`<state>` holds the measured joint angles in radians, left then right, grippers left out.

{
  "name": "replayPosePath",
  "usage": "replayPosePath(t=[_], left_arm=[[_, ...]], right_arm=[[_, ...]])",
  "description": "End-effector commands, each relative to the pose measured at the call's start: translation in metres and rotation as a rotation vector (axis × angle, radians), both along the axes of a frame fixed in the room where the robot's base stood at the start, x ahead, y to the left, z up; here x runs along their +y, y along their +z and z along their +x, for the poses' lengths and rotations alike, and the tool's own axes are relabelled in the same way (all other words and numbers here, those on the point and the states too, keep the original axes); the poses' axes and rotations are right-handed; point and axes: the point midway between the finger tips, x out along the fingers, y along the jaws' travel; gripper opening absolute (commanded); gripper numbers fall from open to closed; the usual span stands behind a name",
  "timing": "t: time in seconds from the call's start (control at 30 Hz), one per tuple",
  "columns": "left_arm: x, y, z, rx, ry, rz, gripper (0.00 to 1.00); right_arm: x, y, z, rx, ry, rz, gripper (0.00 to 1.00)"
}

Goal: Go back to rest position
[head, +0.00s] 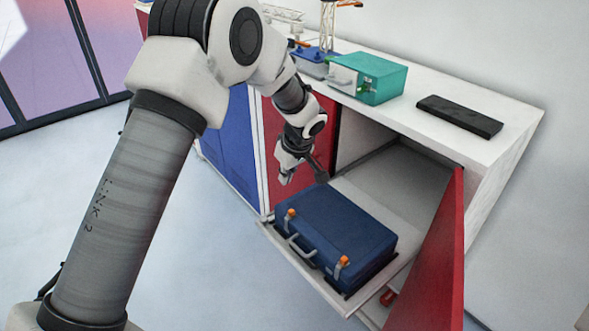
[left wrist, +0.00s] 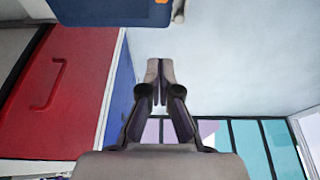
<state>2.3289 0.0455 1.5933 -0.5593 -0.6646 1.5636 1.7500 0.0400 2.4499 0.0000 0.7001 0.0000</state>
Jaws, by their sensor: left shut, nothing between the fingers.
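Part of the case also shows at the top of the left wrist view (left wrist: 105,10), apart from the fingers. My right gripper is not in view.
The white cabinet (head: 500,135) has an open compartment with a red door (head: 438,262) swung out at right. On top are a teal case (head: 380,80), a dark flat block (head: 460,116) and a small blue case (head: 313,62). The floor at left is clear.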

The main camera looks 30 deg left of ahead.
Motion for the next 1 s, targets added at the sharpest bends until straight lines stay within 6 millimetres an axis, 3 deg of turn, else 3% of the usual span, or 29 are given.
replayPosePath(t=[0.23,0.37,0.47,0.6,0.7,0.77,0.8,0.87,0.9,1.0], left_arm=[[0.000,-0.007,-0.002,0.012,0.001,0.000,0.00],[0.000,-0.058,-0.023,0.109,0.000,0.000,0.00],[-0.004,-0.117,-0.077,0.264,0.011,-0.014,0.00],[-0.026,-0.198,-0.176,0.454,-0.017,-0.116,0.00],[-0.049,-0.241,-0.255,0.553,-0.114,-0.231,0.00],[-0.063,-0.259,-0.306,0.587,-0.202,-0.309,0.00],[-0.072,-0.267,-0.341,0.596,-0.282,-0.359,0.00],[-0.082,-0.269,-0.381,0.561,-0.436,-0.406,0.00],[-0.084,-0.267,-0.393,0.518,-0.547,-0.405,0.00],[-0.080,-0.258,-0.385,0.391,-0.816,-0.326,0.00]], right_arm=[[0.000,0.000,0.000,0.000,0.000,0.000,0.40],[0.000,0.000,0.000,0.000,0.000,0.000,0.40],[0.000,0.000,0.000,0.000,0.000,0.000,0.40],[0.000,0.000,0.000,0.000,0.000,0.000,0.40],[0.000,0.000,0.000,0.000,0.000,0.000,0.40],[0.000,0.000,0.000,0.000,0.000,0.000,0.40],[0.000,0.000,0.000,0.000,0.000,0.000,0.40],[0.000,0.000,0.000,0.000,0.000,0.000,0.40],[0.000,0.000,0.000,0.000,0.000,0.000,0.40],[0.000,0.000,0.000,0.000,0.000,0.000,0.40]])
